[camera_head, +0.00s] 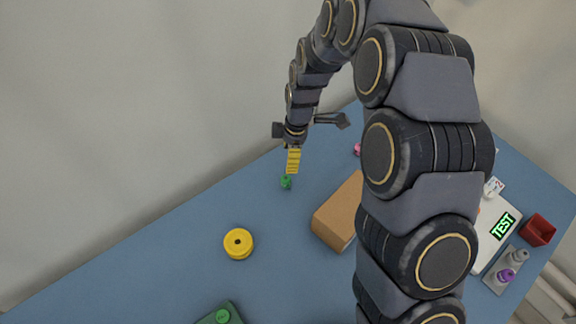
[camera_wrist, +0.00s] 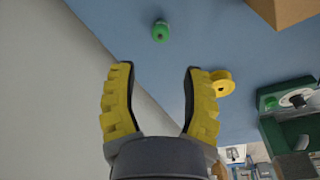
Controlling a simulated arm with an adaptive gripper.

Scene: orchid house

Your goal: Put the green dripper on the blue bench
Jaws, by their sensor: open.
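The small green dripper (camera_head: 286,182) stands on the blue bench (camera_head: 170,235), just below my gripper in the head view. In the wrist view the dripper (camera_wrist: 160,31) lies beyond my fingertips, roughly centred between them and apart from them. The blue bench (camera_wrist: 205,45) also shows there around it. My gripper (camera_head: 292,172) has yellow ridged fingers. In the wrist view my gripper (camera_wrist: 156,68) is open, with nothing between its fingers.
A yellow spool (camera_head: 239,243) and a brown box (camera_head: 338,212) stand near the dripper. A green block (camera_head: 220,315) is at the front. Bare bench lies left of the spool.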

